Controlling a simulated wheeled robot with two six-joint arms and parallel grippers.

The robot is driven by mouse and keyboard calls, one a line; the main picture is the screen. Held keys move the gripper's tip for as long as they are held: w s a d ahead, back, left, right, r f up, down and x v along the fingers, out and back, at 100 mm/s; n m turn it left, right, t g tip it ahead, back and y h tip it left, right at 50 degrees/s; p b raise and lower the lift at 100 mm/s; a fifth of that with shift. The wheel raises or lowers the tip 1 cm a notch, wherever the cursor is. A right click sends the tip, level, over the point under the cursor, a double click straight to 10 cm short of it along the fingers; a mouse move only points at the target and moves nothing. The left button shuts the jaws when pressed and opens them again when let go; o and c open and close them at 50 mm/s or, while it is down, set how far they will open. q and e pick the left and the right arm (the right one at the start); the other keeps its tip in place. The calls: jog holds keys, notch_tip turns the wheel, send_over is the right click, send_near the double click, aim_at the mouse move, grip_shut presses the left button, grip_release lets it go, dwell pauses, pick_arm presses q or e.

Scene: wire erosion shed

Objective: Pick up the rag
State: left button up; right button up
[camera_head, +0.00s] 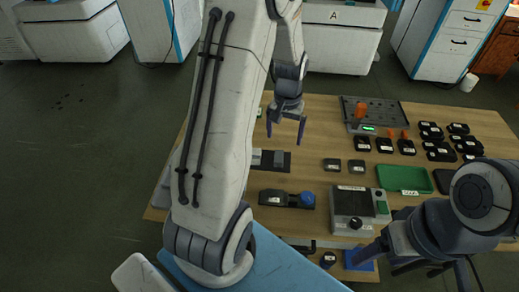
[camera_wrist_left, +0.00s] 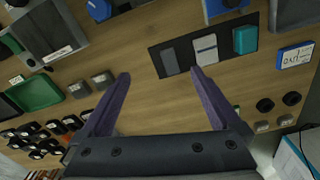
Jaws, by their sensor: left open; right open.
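I cannot make out the rag for certain. A blue patch (camera_head: 362,263) lies near the table's front edge in the head view, partly behind my right gripper; I cannot tell if it is cloth. Another blue piece (camera_wrist_left: 226,6) is cut off at the top of the left wrist view. My left gripper (camera_head: 285,138) is open and empty, pointing down above the far half of the table. Its spread fingers (camera_wrist_left: 158,82) show in the left wrist view, with bare wood between them. My right gripper (camera_head: 388,264) is open at the front right, beside the blue patch.
The wooden table (camera_head: 320,130) holds a black mat with blocks (camera_wrist_left: 170,70), a green tray (camera_head: 402,180), a grey instrument (camera_head: 352,202), a blue-knobbed device (camera_head: 287,199) and several small black blocks. A labelled blue box (camera_wrist_left: 295,57) stands at right. My left arm hides the table's left part.

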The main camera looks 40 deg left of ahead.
pick_arm(q)
jog(key=a+f+n, duration=0.3)
jog(key=a+f, duration=0.2)
jog(key=a, duration=0.5)
send_over(256, 156)
jog(key=f, duration=0.4)
jog(key=shift+w+a+f+p, duration=0.15)
jog(key=shift+a+f+p, duration=0.15)
jog(key=shift+f+p, duration=0.1)
jog(key=shift+a+f+p, duration=0.15)
jog(key=shift+f+p, duration=0.2)
jog(key=shift+f, duration=1.15)
jog(key=shift+a+f+p, duration=0.15)
jog(key=shift+f+p, duration=0.2)
jog(key=shift+f, duration=1.1)
jog(key=shift+c, duration=0.3)
grip_shut()
jog(key=shift+r, duration=0.5)
jog(key=r, duration=0.1)
jog(key=d+r+b, duration=0.1)
jog(key=r, duration=0.1)
jog(key=shift+r, duration=0.3)
jog(key=s+d+r+b, duration=0.2)
jog(key=s+d+r, duration=0.2)
jog(key=d, duration=0.6)
notch_tip(256, 156, up, 2)
jog(key=shift+s+r, duration=0.2)
